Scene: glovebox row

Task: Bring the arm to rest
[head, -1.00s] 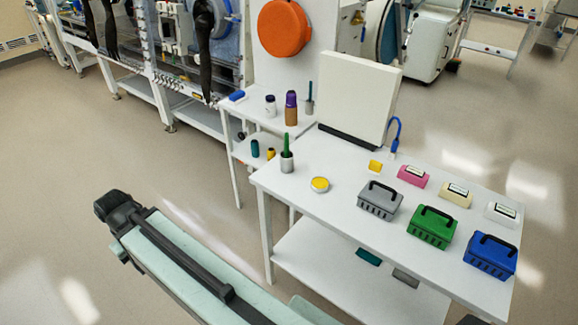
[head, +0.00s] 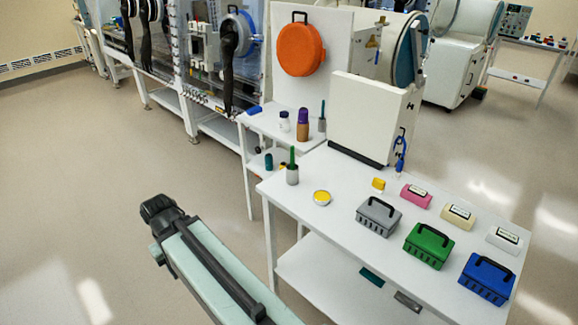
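My arm shows in the head view as a pale green link with a black joint end, reaching in from the bottom edge over the floor at lower left. It is to the left of the white table (head: 345,190) and looks apart from it. My gripper is not in view, so I cannot see its fingers or whether it holds anything.
Grey (head: 378,217), green (head: 428,246) and blue (head: 487,278) handled boxes stand on the table. Behind are a white upright panel (head: 370,118), a small side table (head: 265,122) and gloveboxes (head: 190,60). The floor at left (head: 70,200) is clear.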

